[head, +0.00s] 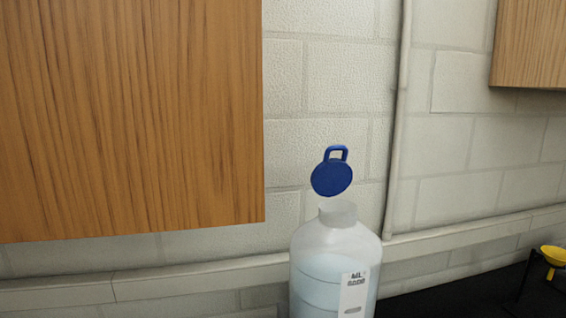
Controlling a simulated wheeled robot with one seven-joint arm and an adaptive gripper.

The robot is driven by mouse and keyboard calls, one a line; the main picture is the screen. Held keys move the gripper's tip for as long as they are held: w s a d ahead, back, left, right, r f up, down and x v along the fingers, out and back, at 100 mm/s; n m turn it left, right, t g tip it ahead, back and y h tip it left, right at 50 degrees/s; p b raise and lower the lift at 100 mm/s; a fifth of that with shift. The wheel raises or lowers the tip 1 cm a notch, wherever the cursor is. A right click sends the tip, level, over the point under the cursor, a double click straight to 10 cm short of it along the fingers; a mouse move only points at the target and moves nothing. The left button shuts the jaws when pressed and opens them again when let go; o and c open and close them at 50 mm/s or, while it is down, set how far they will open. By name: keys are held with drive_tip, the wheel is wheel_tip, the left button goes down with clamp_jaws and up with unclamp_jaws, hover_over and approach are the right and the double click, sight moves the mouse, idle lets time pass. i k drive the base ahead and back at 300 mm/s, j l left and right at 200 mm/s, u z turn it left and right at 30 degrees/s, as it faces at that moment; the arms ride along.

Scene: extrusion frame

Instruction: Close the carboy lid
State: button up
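The carboy (310,255) is a translucent bottle with pale blue liquid and a white label, standing upright at the lower middle of the head view. Its bottom is cut off by the picture's edge. The blue lid (332,179), round with a loop handle on top, stands raised above the carboy's neck (338,212). The lid's disc is tilted up and faces me, so the neck is uncovered. A hinge between lid and neck cannot be made out. My gripper is not in view.
A wooden cabinet (130,115) hangs at the left, and another (530,45) at the upper right. A vertical pipe (398,130) runs down the block wall behind the carboy. A yellow funnel-like item (553,256) stands at the right, above the black counter (455,295).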

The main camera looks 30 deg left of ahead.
sight(331, 178)
drive_tip(key=u, duration=1.15)
